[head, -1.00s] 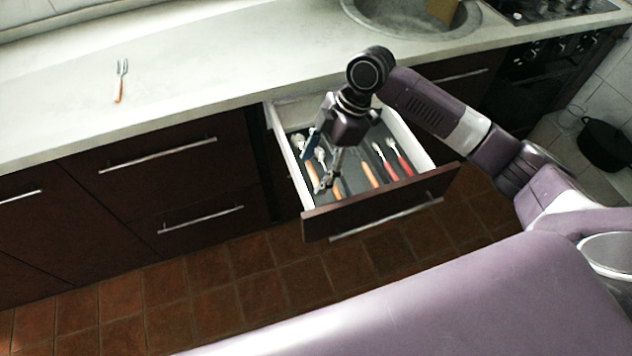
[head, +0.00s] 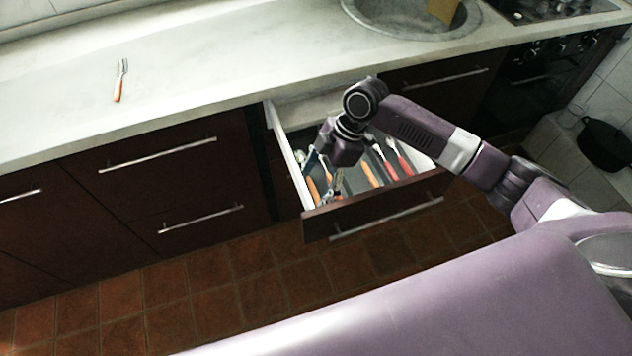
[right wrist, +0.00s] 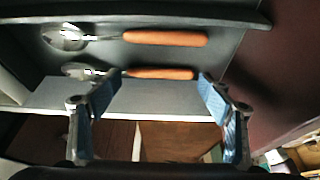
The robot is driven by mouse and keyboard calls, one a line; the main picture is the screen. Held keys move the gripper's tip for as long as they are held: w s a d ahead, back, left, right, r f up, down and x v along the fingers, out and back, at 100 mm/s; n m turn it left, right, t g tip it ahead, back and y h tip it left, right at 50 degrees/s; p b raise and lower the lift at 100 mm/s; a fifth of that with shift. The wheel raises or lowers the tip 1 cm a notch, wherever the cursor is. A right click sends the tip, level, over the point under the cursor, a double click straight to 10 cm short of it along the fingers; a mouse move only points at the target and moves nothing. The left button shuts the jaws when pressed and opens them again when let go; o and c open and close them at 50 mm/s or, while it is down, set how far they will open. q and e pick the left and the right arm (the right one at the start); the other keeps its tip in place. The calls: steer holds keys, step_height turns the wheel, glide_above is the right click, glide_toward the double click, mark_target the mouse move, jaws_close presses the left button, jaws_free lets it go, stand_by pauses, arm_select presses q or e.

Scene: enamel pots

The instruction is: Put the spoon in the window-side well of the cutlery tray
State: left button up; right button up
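The dark grey cutlery tray (head: 351,182) lies in the open drawer; a bare part shows in the right wrist view (right wrist: 228,35). There, two spoons with orange handles lie side by side in one well along the drawer's pale wall: an upper spoon (right wrist: 165,38) and a lower spoon (right wrist: 163,73). I cannot tell which one the task means. My right gripper (head: 328,190) is low over the left part of the tray. Its fingers (right wrist: 160,77) are spread, with the lower spoon's handle showing between the tips; contact is unclear. My left gripper is out of view.
More cutlery with orange and red handles (head: 404,164) lies further right in the tray. The drawer front (head: 375,208) and side walls (right wrist: 150,98) stand around it. A fork (head: 120,80) lies on the otherwise clear left counter. A sink (head: 410,15) is behind.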

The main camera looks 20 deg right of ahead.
steer(key=shift+o, duration=0.5)
steer(key=shift+r, duration=0.1)
steer(key=shift+d+r, duration=0.1)
steer(key=shift+r, duration=0.1)
steer(key=v, duration=1.1)
steer(key=shift+r, duration=0.3)
